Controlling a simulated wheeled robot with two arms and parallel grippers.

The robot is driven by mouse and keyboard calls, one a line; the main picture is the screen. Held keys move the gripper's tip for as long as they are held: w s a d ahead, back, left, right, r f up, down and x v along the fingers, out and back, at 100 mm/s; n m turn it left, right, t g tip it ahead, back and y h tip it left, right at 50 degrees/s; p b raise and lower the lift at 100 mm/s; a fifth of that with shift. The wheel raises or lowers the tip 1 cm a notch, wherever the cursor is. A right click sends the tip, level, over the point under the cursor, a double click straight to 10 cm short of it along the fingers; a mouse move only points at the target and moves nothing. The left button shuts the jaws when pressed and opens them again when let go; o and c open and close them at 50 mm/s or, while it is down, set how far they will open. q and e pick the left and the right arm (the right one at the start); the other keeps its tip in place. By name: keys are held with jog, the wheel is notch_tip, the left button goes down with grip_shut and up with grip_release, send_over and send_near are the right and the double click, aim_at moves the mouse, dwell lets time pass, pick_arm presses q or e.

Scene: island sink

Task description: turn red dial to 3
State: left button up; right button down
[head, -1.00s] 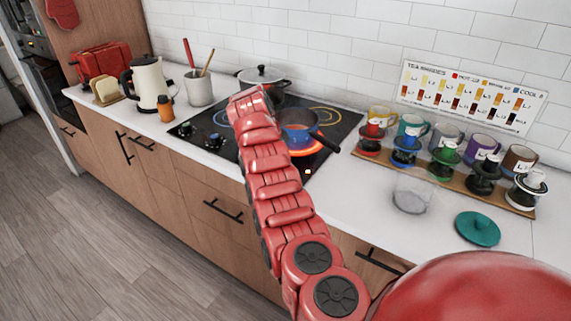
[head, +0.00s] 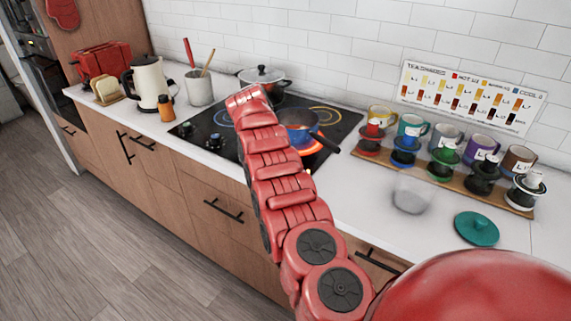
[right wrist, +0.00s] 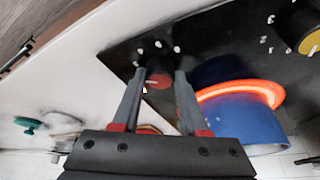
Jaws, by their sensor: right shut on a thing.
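In the right wrist view, the red dial (right wrist: 158,79) sits on the black cooktop panel, with white marks around it and a short white line on its face. I cannot read the numbers or tell its setting. My right gripper (right wrist: 161,75) is shut on the dial, with a finger on each side of it. In the head view my red right arm reaches over the cooktop (head: 342,120) and hides the red dial and the gripper. My left gripper is not in view.
A blue pan (head: 298,122) stands on a glowing burner close to my arm; the burner ring (right wrist: 245,93) shows beside my gripper. A yellow dial (right wrist: 310,40) is farther right. A lidded pot (head: 262,77) stands at the back. Mugs and a teal lid (head: 476,228) are on the right counter.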

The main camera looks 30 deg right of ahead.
jog(key=shift+c, duration=2.2)
grip_release()
jog(key=shift+f, duration=0.15)
jog(key=shift+a+r, duration=0.2)
jog(key=shift+r, duration=0.4)
jog(key=p+v, duration=1)
jog(key=v, duration=0.6)
